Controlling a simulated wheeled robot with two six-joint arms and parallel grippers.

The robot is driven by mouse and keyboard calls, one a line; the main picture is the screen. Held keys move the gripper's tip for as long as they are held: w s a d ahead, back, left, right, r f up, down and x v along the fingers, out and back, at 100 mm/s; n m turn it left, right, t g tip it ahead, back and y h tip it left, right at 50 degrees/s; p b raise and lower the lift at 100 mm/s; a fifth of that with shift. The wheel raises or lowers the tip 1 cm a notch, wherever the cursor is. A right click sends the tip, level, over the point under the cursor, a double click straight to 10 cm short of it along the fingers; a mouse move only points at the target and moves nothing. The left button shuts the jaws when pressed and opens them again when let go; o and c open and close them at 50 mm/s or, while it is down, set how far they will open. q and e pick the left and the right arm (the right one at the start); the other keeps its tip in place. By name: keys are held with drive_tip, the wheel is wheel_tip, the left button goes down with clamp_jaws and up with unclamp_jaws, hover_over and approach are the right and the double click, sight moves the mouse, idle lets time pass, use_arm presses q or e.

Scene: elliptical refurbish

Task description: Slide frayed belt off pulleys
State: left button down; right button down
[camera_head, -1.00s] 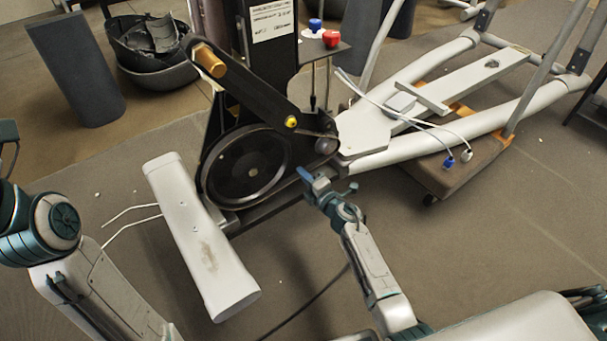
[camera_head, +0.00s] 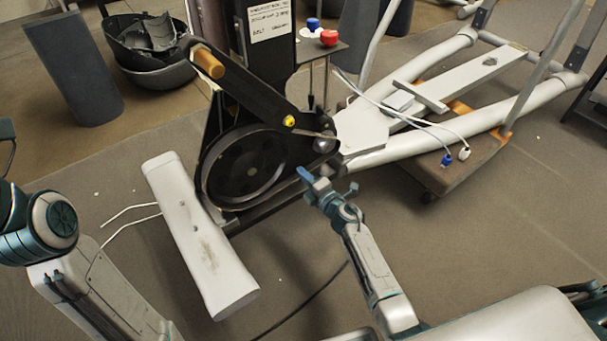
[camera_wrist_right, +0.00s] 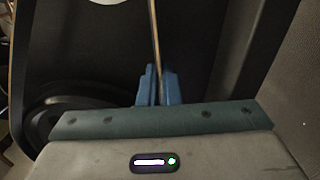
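The large black pulley (camera_head: 245,168) stands upright on the elliptical's frame, with a small grey pulley (camera_head: 324,144) to its right. A thin tan strip (camera_head: 316,134), which may be the frayed belt, shows near the small pulley. Most of the belt's path is too dark to trace. My right gripper (camera_head: 305,176) is just below the small pulley, and looks apart from the strip here. In the right wrist view its blue fingers (camera_wrist_right: 158,88) are close together, and a thin tan strip (camera_wrist_right: 155,40) runs up from between them. Whether they grip it is unclear. My left gripper is out of view.
A white foot tube (camera_head: 205,240) lies in front of the pulley. A black crank arm (camera_head: 260,88) slants above it. Red (camera_head: 329,38) and blue (camera_head: 313,24) knobs stand behind. White rails (camera_head: 440,140) extend right over a wooden dolly (camera_head: 440,177). The front floor has some free room.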

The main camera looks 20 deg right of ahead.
drive_tip(key=shift+p+v, duration=0.7)
drive_tip(key=shift+v, duration=0.6)
idle(2.0)
idle(0.4)
drive_tip(key=p+v, duration=0.1)
drive_tip(key=v, duration=1.1)
idle(0.9)
drive_tip(key=shift+r, duration=0.15)
